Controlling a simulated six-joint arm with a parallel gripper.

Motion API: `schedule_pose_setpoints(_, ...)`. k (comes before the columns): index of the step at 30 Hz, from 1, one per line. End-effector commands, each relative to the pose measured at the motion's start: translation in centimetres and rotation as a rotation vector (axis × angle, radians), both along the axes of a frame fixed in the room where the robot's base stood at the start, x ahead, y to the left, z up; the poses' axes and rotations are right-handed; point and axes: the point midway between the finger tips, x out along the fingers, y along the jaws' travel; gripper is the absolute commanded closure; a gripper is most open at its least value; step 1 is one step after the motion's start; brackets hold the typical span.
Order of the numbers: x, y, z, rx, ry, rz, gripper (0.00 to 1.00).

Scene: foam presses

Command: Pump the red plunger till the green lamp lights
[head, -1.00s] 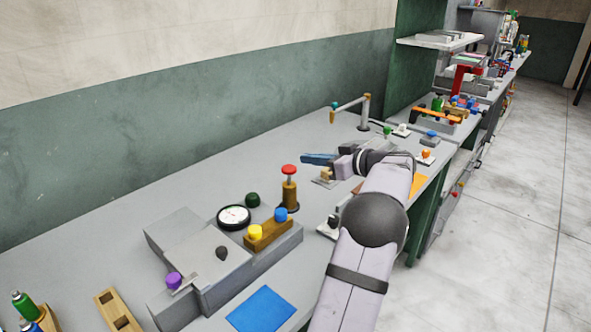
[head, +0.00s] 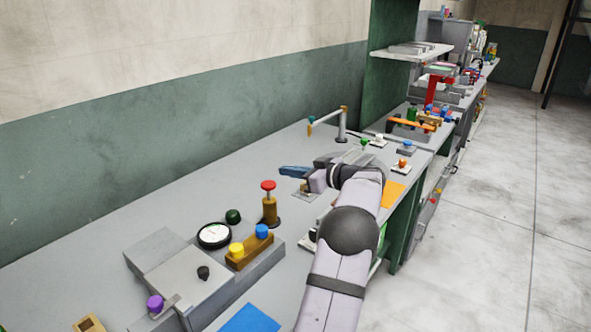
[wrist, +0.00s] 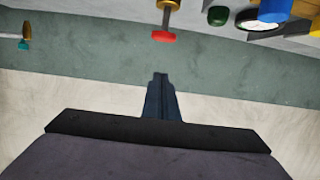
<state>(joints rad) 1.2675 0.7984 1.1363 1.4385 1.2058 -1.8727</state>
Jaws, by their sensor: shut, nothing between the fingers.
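The red plunger (head: 268,185) stands up on a thin stem from a brown-gold cylinder (head: 270,211) on the bench; its red cap also shows in the wrist view (wrist: 164,37). A dark green dome (head: 233,216), apparently the lamp, sits beside the round gauge (head: 214,235) and looks dark; it shows in the wrist view too (wrist: 217,16). My gripper (head: 281,171) is shut and empty, just beyond and to the right of the red cap in the head view. Its fingertips (wrist: 160,76) are apart from the cap in the wrist view.
A brown block with a yellow knob (head: 236,250) and a blue knob (head: 262,231) stands near the plunger, by a grey housing with a purple knob (head: 155,304). A jointed post (head: 343,125) stands farther back. The bench is clear between plunger and wall.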

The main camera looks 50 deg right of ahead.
Motion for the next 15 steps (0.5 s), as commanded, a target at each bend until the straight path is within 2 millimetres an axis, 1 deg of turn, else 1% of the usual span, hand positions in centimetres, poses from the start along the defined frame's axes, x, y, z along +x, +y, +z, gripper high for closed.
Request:
schedule_pose_setpoints(1,1.0,0.1,0.1,0.003,0.001,0.003,1.00)
schedule_pose_setpoints(3,2.3,0.1,-0.1,0.003,0.001,0.003,1.00)
schedule_pose_setpoints(10,6.2,0.1,-1.2,0.002,0.001,0.003,1.00)
schedule_pose_setpoints(12,6.0,0.0,-2.4,0.005,0.003,-0.001,1.00)
schedule_pose_setpoints(15,6.0,0.0,-3.6,0.005,0.002,-0.001,1.00)
